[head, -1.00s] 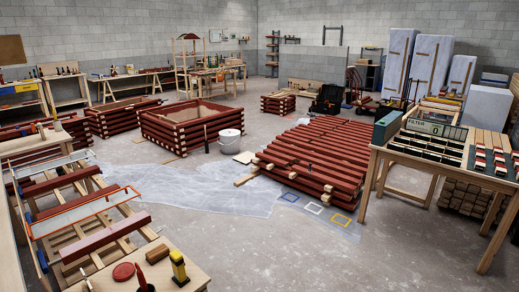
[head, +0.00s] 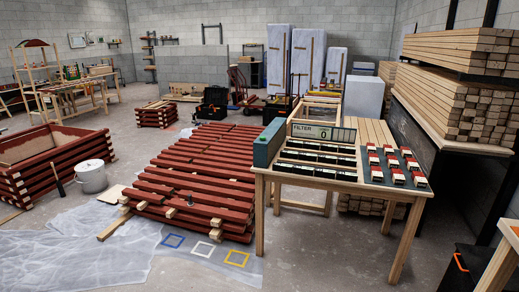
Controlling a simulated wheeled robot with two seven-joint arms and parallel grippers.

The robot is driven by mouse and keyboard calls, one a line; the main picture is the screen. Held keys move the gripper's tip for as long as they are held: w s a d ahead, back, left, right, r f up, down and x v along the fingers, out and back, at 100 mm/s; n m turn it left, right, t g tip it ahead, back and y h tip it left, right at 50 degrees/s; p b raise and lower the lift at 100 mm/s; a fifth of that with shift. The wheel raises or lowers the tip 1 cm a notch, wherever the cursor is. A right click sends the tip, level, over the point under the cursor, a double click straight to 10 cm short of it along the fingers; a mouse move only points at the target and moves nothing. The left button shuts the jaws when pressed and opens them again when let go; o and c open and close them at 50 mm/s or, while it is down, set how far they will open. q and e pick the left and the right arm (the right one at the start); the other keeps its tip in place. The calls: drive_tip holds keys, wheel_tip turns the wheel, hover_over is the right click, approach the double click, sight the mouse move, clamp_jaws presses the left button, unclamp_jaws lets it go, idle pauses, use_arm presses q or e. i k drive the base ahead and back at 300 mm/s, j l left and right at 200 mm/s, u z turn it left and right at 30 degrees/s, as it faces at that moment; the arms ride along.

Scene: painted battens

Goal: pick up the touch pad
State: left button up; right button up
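I cannot pick out a touch pad for certain. Several small red-and-white blocks (head: 394,164) sit in rows on a dark board on the right part of the wooden table (head: 284,174); they are too small to tell what they are. Neither of my grippers is in view.
The table also bears a dark compartment tray (head: 318,159), a sign reading FILTER (head: 322,132) and a green box (head: 269,143). A stack of red battens (head: 196,178) lies left of it. A white bucket (head: 91,176) stands farther left. Bare floor (head: 320,255) lies in front.

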sight(190, 203)
drive_tip(key=i+l+u, duration=0.1)
drive_tip(key=i+u, duration=0.15)
drive_tip(key=i, duration=0.3)
drive_tip(key=i+l+u, duration=0.25)
drive_tip(key=i, duration=0.35)
drive_tip(key=i+l+u, duration=0.3)
drive_tip(key=i, duration=0.25)
drive_tip(key=i+l+u, duration=0.25)
drive_tip(key=i, duration=0.25)
drive_tip(key=l, duration=0.1)
